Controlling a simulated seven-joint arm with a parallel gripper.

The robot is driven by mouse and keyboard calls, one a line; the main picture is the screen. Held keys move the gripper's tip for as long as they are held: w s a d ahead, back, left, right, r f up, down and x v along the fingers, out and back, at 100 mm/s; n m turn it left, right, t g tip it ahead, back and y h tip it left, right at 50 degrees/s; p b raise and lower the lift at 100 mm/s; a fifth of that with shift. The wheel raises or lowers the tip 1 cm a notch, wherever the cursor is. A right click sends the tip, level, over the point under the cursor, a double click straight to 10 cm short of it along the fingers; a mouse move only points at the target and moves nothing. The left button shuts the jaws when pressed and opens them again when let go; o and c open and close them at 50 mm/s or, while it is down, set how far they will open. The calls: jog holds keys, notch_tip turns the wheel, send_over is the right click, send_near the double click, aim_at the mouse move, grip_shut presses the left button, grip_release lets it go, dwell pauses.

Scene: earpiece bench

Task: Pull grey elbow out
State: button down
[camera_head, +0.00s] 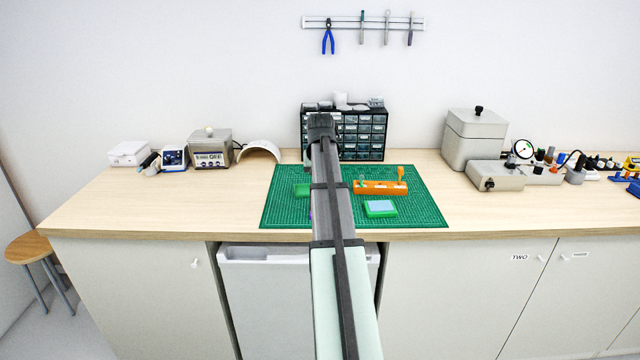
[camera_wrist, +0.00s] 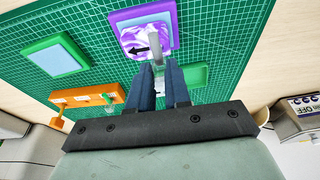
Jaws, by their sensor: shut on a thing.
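In the wrist view, a purple block (camera_wrist: 116,22) lies on the green cutting mat with a white-and-purple swirled piece (camera_wrist: 135,34) on it. A black arrow on the swirled piece points left. A pale grey elbow (camera_wrist: 158,56) stands at the swirled piece, towards my gripper (camera_wrist: 161,70). My gripper's dark blue fingers are shut on the elbow, one on each side of it. The fingers hide part of the elbow, and I cannot tell how far it sits in the swirled piece. In the head view, my arm hides the gripper and nearly all of the purple block.
The green mat (camera_head: 425,213) also holds an orange rack (camera_head: 380,188), a green block with a pale blue top (camera_head: 380,208) and another green block (camera_head: 301,190). A drawer cabinet (camera_head: 363,135) stands behind. Grey boxes (camera_head: 474,140) stand at the right.

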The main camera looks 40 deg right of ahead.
jog(key=shift+r, duration=0.35)
jog(key=shift+r, duration=2.9)
